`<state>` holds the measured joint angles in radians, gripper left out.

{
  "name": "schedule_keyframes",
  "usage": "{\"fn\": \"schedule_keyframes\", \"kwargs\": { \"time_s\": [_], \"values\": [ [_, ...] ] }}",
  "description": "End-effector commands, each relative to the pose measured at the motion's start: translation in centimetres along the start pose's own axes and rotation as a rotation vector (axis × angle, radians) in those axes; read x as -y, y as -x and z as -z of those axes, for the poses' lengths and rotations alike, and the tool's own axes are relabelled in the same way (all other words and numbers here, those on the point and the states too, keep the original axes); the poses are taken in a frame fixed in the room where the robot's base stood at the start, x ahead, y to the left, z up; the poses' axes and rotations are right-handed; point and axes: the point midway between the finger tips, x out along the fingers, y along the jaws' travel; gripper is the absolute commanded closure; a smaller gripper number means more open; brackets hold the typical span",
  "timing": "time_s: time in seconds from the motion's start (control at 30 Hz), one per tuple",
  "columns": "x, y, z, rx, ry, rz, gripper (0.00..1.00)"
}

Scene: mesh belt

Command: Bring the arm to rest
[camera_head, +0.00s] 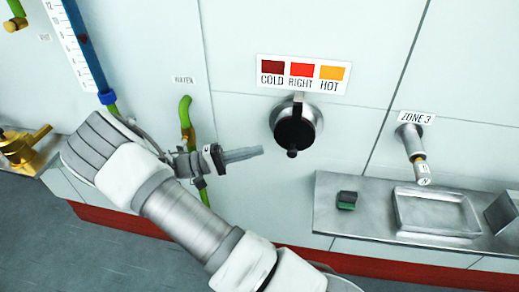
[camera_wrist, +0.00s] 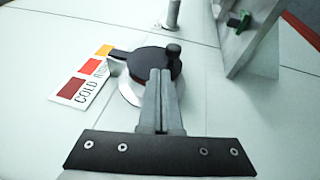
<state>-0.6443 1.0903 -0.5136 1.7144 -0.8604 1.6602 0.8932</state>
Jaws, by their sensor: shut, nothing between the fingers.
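My gripper (camera_head: 258,152) is shut and empty at the end of my arm, which reaches across the head view from the lower middle to the left. Its fingers point right, toward a black round knob (camera_head: 294,131) on the pale wall panel, with a visible gap in the head view. In the wrist view the closed fingertips (camera_wrist: 161,72) overlap the lower edge of the knob (camera_wrist: 135,64); whether they touch it cannot be told from that view alone.
A COLD, RIGHT, HOT label (camera_head: 303,74) is above the knob. Green pipe (camera_head: 186,112) and brass valve (camera_head: 22,147) stand left.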

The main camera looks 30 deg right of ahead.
Motion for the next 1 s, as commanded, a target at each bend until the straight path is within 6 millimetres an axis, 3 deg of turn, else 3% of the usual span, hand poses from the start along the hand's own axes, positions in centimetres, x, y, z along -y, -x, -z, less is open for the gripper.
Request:
{"fn": "schedule_keyframes", "kwargs": {
  "time_s": [0.03,0.2,0.5,0.77,1.0],
  "values": [
    [0.2,1.6,0.0,-0.008,-0.002,0.001,1.0],
    [0.1,5.3,0.1,-0.006,-0.001,0.0,1.0],
    [-0.1,8.4,0.0,-0.004,0.001,0.0,1.0],
    [-0.6,7.9,-0.2,0.01,0.018,0.045,1.0],
    [-2.3,4.5,-1.6,0.065,0.121,0.321,1.0]
  ]
}}
